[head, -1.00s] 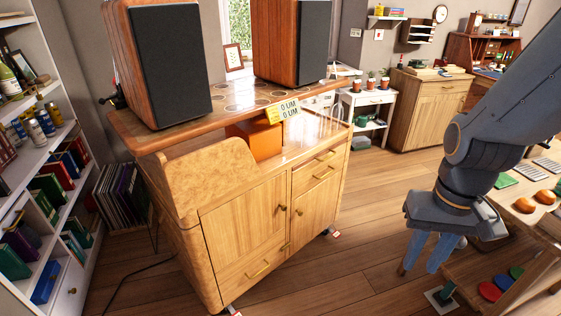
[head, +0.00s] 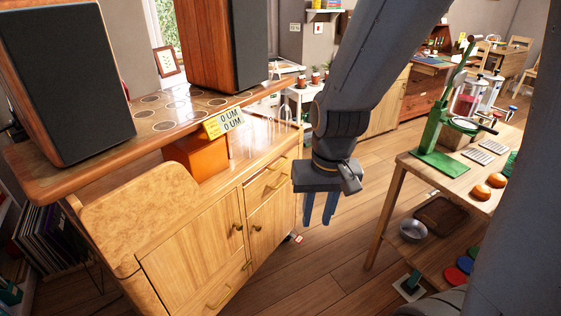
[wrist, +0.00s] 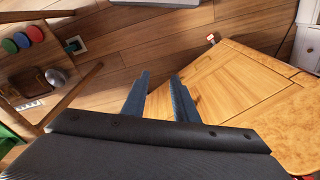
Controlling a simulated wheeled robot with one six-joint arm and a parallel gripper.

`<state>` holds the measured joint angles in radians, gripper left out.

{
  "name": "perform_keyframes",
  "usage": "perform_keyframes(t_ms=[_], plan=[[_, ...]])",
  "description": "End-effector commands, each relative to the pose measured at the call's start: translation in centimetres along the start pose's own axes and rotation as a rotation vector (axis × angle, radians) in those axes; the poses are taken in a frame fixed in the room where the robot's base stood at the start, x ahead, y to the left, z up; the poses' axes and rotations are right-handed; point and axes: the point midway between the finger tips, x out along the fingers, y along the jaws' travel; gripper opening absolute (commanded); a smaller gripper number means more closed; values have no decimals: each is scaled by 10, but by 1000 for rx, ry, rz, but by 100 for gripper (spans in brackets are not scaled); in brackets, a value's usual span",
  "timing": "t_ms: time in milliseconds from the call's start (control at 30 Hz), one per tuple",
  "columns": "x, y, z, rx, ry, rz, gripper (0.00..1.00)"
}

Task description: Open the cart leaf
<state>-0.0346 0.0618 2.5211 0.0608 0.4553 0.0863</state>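The wooden cart (head: 215,225) stands at the left of the head view, with doors and drawers with brass handles. A burl-wood panel with a rounded corner (head: 140,205) is at its left end; I take it for the leaf, but its hinge is not clear. My gripper (head: 319,222) hangs to the right of the cart, fingers down, apart from it. In the wrist view my gripper (wrist: 160,80) has its two fingers apart with nothing between them. The cart (wrist: 235,95) lies right of the fingers there.
A work table (head: 440,190) with a green press stands at right. Wooden floor lies open between cart and table.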

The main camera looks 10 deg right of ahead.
Motion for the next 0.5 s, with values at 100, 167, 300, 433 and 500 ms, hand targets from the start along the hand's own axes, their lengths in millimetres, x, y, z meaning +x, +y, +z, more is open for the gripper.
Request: perform_keyframes(t_ms=[100,167,300,433,500], plan=[[40,-24,-64,166,140,-50,26],[59,-35,-103,280,231,-85,26],[101,-53,-190,553,447,-173,26],[134,-62,-256,794,649,-266,26],[150,-63,-285,914,761,-321,26]])
